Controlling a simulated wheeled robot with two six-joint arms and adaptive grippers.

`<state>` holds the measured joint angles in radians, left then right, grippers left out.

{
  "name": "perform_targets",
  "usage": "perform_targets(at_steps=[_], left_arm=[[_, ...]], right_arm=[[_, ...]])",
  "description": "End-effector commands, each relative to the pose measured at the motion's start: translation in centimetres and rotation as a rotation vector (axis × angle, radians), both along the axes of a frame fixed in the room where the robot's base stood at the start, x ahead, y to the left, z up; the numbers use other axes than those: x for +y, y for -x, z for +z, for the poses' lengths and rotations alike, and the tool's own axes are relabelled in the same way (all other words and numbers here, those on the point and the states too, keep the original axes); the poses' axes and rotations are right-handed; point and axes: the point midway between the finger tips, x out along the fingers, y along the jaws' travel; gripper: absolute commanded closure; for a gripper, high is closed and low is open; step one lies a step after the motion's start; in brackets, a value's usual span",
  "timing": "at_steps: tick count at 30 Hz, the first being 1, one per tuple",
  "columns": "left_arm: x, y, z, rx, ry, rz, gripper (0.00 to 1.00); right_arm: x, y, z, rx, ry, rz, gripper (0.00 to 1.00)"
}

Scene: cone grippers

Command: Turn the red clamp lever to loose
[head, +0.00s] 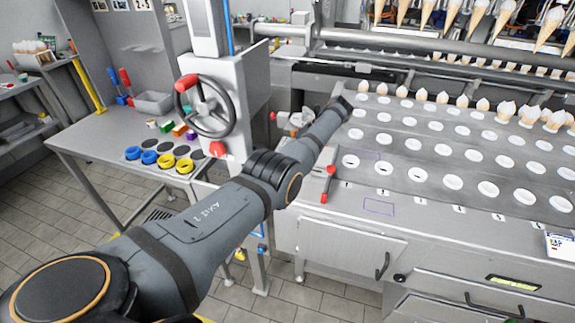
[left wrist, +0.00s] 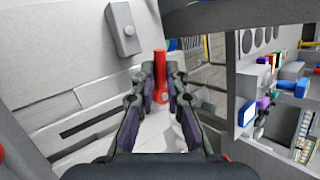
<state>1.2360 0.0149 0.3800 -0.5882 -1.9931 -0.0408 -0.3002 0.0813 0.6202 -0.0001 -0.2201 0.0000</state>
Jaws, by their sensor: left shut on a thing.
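In the left wrist view, the red clamp lever (left wrist: 160,68) stands upright between my left fingertips, with a round pale bolt head low on it. My left gripper (left wrist: 160,88) is shut on the lever, with a dark finger on each side. The lever's lower end is partly hidden by the fingers. In the head view, my left arm reaches across to the left end of the cone machine, and I cannot make out its fingertips there. My right gripper is in neither view.
A grey handwheel (head: 207,106) with a red knob stands left of my arm. A small red-ended part (head: 328,183) sits on the machine's front left edge. The perforated cone plate (head: 405,165) spreads to the right. A side table (head: 88,150) holds yellow and blue rings.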

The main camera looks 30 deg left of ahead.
Motion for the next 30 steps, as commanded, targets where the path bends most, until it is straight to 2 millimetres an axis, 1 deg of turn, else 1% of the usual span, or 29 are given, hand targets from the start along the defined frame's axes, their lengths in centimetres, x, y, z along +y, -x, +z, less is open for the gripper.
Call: perform_targets(at_steps=[7, 8, 12, 13, 25, 28, 30], left_arm=[[0.0, 0.0, 0.1, -0.002, 0.0, -0.001, 1.0], [0.0, 0.0, 0.1, -0.002, 0.0, -0.001, 0.86], [0.0, 0.0, 0.1, -0.001, 0.0, -0.001, 0.67], [0.0, 0.0, 0.1, -0.001, 0.0, -0.001, 0.64], [0.0, 0.0, 0.0, 0.0, 0.0, -0.001, 0.64], [0.0, 0.0, 0.3, 0.0, 0.0, -0.012, 0.64], [0.1, 0.1, 0.6, 0.001, 0.0, -0.031, 0.64]], right_arm=[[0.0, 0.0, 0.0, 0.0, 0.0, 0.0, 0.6], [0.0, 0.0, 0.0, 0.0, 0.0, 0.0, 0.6], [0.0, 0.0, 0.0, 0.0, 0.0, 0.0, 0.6], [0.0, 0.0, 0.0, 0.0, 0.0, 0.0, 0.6], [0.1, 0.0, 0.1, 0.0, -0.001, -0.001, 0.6], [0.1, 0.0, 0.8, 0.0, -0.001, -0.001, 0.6], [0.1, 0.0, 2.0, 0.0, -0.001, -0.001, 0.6]])
